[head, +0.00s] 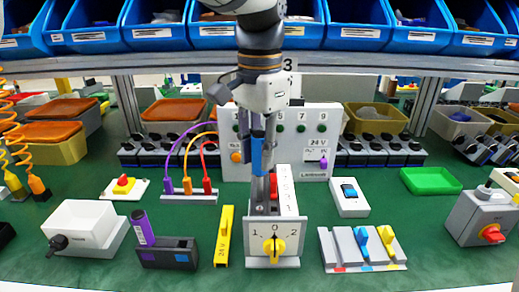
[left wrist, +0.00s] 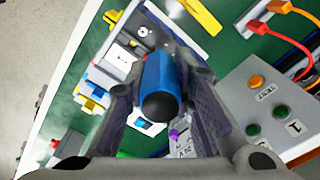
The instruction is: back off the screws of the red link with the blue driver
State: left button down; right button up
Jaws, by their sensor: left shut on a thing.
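My left gripper (head: 257,138) is shut on the blue driver (head: 257,155), which it holds upright. The driver's blue handle (left wrist: 165,80) shows between the fingers in the left wrist view, its black end towards the camera. The driver's shaft runs down over the switch block (head: 288,262) with the yellow knob (head: 274,248). I cannot tell whether its tip touches anything. A red part (head: 273,184) shows behind the shaft, beside a white marked strip; it may be the red link, partly hidden. Its screws cannot be made out. My right gripper is not in view.
A yellow level (head: 224,236) stands left of the switch block, a grey terminal block (head: 340,252) with levers right. Behind is a white numbered panel (head: 322,118) and purple, orange and red leads (head: 207,163). A green tray (head: 430,181) lies right; green mat is bare between items.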

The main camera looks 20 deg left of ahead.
aim_at(259, 133)
pick_arm(q)
jog(key=shift+n, duration=0.3)
jog(key=shift+r, duration=3)
